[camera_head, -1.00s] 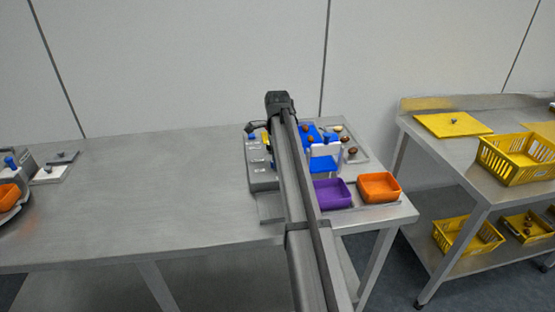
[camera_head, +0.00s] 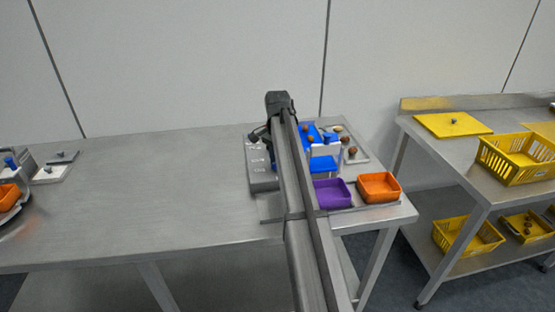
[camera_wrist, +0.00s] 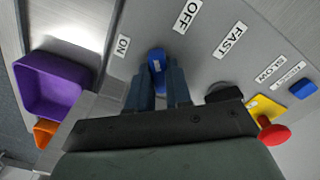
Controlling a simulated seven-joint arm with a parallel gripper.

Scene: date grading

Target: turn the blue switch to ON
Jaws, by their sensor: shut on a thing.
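The blue switch (camera_wrist: 157,62) shows in the wrist view on a grey control panel (camera_wrist: 205,65). Its knob sits between the tips of my gripper (camera_wrist: 160,84), which is shut on it. An ON label (camera_wrist: 122,46) lies to the left of the knob and an OFF label (camera_wrist: 187,16) to its upper right. The knob's pointing direction is hard to tell. In the head view my arm hides the switch, and the grey control box (camera_head: 262,170) shows just left of the arm.
On the panel are a FAST label (camera_wrist: 229,40), a black knob (camera_wrist: 222,93), a red button (camera_wrist: 273,133) on yellow and a blue button (camera_wrist: 303,89). A purple bin (camera_head: 332,193) and an orange bin (camera_head: 379,187) stand right of my arm. The table's left stretch is mostly bare.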

